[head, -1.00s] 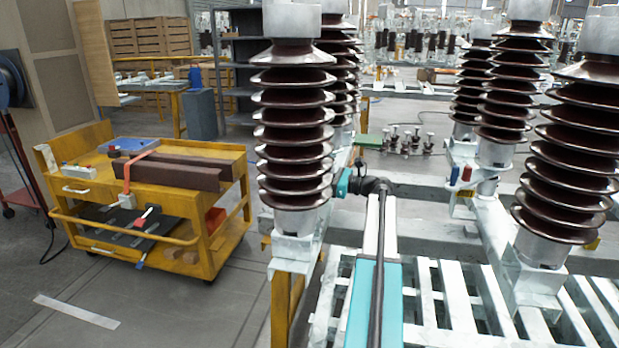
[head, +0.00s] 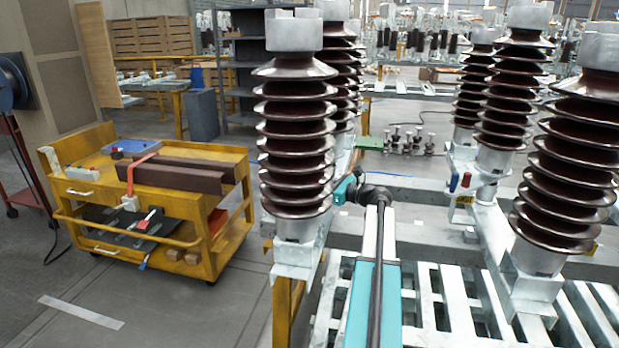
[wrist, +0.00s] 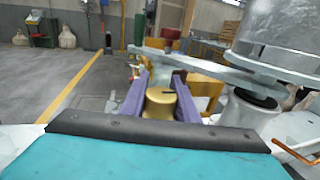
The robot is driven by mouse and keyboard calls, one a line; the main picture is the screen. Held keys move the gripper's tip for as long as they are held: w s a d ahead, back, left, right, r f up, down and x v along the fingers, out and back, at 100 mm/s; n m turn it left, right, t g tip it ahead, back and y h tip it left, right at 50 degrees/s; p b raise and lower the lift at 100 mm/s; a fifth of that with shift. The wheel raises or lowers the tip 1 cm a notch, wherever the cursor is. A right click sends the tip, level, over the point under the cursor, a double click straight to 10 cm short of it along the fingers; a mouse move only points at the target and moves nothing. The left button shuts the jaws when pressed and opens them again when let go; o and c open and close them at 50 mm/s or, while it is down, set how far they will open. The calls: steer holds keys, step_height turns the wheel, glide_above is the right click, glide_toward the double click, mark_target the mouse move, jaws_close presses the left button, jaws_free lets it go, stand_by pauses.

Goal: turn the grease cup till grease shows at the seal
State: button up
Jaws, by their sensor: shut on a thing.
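The grease cup (wrist: 161,105) is a brass-coloured round cup with a dark mark on its top, low in the middle of the wrist view. My gripper (wrist: 161,90) has a purple finger on each side of the cup and is shut on it. A grey metal arm or bracket (wrist: 200,62) lies just beyond the fingertips. I cannot make out the seal or any grease. In the head view my teal wrist is behind the near left brown insulator, and the gripper and cup are hidden.
The near left insulator (head: 295,130) stands close beside my wrist. More insulators (head: 570,165) stand at right on a galvanised frame (head: 480,300). A yellow cart (head: 225,235) is at left, with open floor (head: 160,295) before it.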

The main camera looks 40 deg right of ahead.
steer(key=h, duration=0.1)
steer(key=m+h+p, duration=0.2)
steer(key=shift+d+r+t+h, duration=0.2)
steer(key=shift+d+t+h, duration=0.1)
steer(key=shift+t+h, duration=0.1)
steer(key=shift+w+d+f+m+h+p, duration=0.1)
steer(key=shift+d+m+h+p, duration=0.15)
steer(key=shift+m+h, duration=0.4)
steer(key=shift+d+f+m+h+p, duration=0.15)
steer(key=shift+m+h+p, duration=0.25)
steer(key=shift+h, duration=0.35)
steer(key=shift+d+r, duration=0.1)
steer(key=o, duration=1)
steer(key=shift+o, duration=0.2)
steer(key=s, duration=1.3)
steer(key=shift+s+a, duration=0.4)
steer(key=shift+a, duration=0.05)
